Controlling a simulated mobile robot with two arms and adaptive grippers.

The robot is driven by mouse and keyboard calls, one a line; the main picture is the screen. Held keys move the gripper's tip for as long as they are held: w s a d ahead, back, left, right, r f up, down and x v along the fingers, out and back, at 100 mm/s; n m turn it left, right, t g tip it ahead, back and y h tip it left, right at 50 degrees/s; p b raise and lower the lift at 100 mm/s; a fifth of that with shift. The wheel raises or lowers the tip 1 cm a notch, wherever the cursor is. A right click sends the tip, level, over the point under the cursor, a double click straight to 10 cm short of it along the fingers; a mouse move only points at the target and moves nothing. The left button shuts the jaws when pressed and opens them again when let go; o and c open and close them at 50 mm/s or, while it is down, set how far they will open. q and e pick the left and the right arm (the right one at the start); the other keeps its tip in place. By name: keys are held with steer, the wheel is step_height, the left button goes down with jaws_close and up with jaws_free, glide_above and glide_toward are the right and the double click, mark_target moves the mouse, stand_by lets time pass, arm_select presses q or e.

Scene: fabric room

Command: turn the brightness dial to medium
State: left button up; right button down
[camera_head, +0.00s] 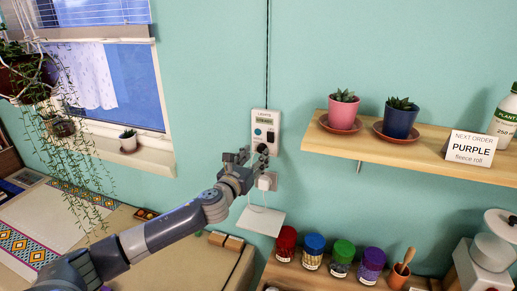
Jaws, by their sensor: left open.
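A pale wall controller (265,116) with a small greenish display hangs on the teal wall. It has a blue round button (258,132) and a small dark switch beside it. A dark round dial (263,148) shows at its lower part, partly hidden. My left gripper (250,155) is open at the controller's lower left, close to the dial. I cannot tell whether it touches the dial. The dial's setting and the display text are too small to read. My right gripper is not in view.
A white plug (266,181) sits in the wall below the controller, above a small white ledge (261,220). A wooden shelf (400,158) with potted succulents and a sign is at right. Several lidded jars (314,251) stand below. A window and hanging plant are at left.

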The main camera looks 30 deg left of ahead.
mark_target(261, 150)
arm_select(q)
steer(key=shift+w+a+p, duration=0.15)
steer(key=shift+w+p, duration=0.05)
steer(key=shift+w, duration=0.6)
steer(key=shift+w+a+p, duration=0.1)
steer(key=shift+w+p, duration=0.05)
steer(key=shift+w, duration=0.6)
steer(key=shift+c, duration=0.4)
jaws_close()
